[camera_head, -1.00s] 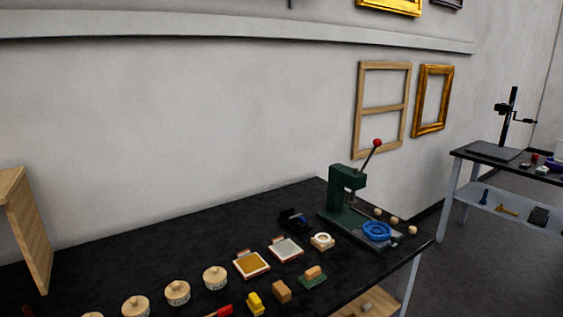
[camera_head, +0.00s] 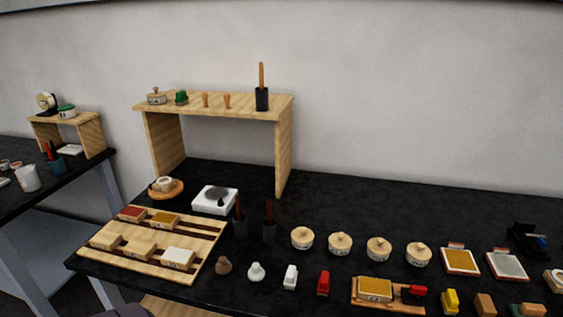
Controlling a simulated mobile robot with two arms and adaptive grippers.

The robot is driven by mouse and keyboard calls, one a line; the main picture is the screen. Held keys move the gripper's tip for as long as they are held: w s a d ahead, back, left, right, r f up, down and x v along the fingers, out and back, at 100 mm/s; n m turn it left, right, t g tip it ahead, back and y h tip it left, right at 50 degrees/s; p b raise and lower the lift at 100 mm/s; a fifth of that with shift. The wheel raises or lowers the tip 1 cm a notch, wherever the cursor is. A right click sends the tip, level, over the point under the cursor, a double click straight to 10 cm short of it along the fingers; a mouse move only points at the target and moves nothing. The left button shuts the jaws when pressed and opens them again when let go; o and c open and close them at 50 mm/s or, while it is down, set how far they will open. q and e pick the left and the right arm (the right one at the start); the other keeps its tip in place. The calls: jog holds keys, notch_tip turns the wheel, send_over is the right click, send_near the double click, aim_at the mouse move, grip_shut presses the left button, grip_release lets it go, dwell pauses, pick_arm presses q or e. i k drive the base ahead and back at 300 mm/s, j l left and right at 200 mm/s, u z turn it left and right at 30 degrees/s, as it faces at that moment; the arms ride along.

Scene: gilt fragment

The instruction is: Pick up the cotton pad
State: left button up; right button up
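I cannot tell for sure which thing is the cotton pad. A small pale item (camera_head: 164,184) lies on a round wooden dish (camera_head: 172,194) at the back left of the black table. A white-topped block (camera_head: 179,256) sits at the right front of a slatted wooden tray (camera_head: 205,250). A white rounded item (camera_head: 256,271) and a white block (camera_head: 290,277) stand near the front edge. Neither of my grippers shows in the head view.
A wooden shelf (camera_head: 213,108) stands at the back left of the table (camera_head: 370,205). A white device (camera_head: 214,199), dark cups with brushes (camera_head: 269,230) and several lidded pots (camera_head: 340,243) stand nearby. The back middle of the table is clear. A second table (camera_head: 88,162) is at left.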

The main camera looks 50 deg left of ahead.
aim_at(256, 273)
jog(key=u, duration=1.65)
jog(key=z, duration=0.15)
jog(key=k+j, duration=0.05)
